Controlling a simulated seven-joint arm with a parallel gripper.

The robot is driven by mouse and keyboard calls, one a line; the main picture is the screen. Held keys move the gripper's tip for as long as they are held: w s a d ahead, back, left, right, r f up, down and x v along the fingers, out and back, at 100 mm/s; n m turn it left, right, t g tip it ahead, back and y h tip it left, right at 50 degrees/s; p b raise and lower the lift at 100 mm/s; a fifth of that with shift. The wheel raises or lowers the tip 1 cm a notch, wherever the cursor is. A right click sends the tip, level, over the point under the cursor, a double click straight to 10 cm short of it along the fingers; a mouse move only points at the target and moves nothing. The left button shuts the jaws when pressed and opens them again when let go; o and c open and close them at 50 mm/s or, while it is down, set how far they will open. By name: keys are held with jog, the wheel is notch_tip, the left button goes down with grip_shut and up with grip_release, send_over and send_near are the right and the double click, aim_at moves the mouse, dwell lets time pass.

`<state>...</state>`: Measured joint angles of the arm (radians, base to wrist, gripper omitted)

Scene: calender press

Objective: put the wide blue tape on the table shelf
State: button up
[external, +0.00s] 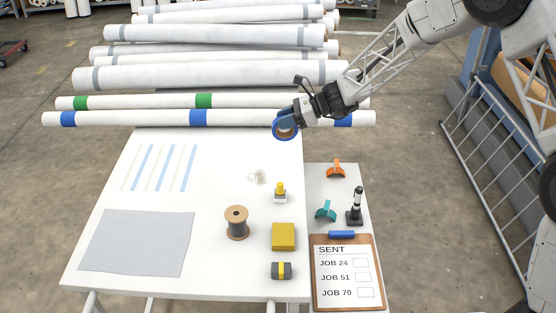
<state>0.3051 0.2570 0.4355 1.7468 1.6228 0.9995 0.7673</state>
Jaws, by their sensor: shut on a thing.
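My gripper (294,117) comes in from the upper right and is shut on the wide blue tape (284,133), a blue roll with a brown core. It holds the roll near the far right edge of the white table (80,268), in front of the rolls of material. I cannot tell how high above the surface the tape is. The side shelf (316,192) adjoins the table's right edge. A teal tape dispenser (325,211), an orange one (335,169) and a black stamp (356,207) stand on it.
A clipboard (345,280) with a blue marker (342,235) lies on the shelf's near part. A wooden spool (236,223), a yellow block (283,237) and a small yellow-topped item (280,191) are on the table. White rolls (210,73) lie behind. A grey sheet (138,243) lies left.

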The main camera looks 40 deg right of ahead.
jog(key=s+d, duration=1)
jog(key=d, duration=0.4)
notch_tip(320, 180, down, 18)
jog(key=shift+w+r+m+h, duration=0.15)
jog(key=shift+w+m+h, duration=0.15)
jog(key=shift+w, duration=0.05)
notch_tip(320, 180, down, 6)
jog(key=shift+f, duration=0.25)
jog(key=shift+f, duration=1.75)
jog(key=shift+f, duration=0.15)
jog(key=o, duration=0.9)
